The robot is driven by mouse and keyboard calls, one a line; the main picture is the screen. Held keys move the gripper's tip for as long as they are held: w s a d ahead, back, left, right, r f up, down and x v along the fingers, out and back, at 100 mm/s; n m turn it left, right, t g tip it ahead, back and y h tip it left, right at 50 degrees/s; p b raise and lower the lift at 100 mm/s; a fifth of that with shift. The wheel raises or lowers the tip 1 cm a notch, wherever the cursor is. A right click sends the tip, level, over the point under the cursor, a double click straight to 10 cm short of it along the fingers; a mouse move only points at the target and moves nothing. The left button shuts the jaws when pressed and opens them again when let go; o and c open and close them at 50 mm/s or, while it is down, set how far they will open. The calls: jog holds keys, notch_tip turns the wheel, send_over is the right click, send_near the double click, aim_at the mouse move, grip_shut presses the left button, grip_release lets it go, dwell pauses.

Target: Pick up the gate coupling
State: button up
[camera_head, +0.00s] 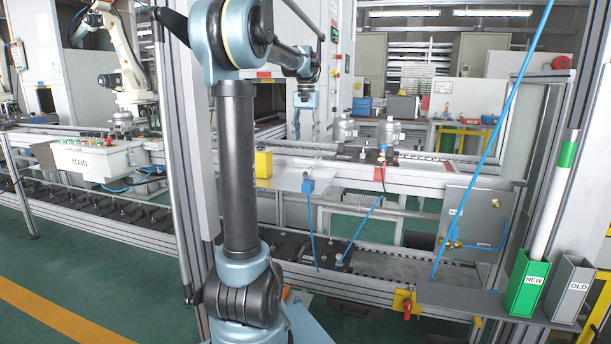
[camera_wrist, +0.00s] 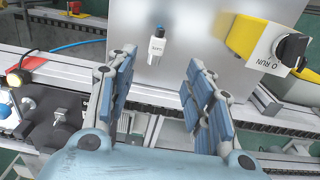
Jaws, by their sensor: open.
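A small fitting with a pale body and a dark blue tip (camera_wrist: 157,44) lies on a bare metal plate (camera_wrist: 200,70) in the wrist view; it looks like the gate coupling, but I cannot be sure. My gripper (camera_wrist: 160,64) is open and empty, its blue-padded fingers spread apart. The fitting shows just beyond and between the fingertips, apart from both. In the head view my gripper (camera_head: 306,122) hangs fingers down above the line, over the plate (camera_head: 290,174). A blue connector with a hose (camera_head: 308,186) sits at the plate's front edge there.
A yellow switch box (camera_wrist: 258,42) with a black knob stands close right of the fingers; it also shows in the head view (camera_head: 263,163). Blue hoses hang before the line. Green NEW (camera_head: 528,284) and grey OLD (camera_head: 572,288) bins stand right.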

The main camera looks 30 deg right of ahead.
aim_at(306, 169)
jog(key=f, duration=1.3)
jog(key=shift+s+f, duration=0.2)
jog(key=shift+f, duration=0.05)
grip_shut()
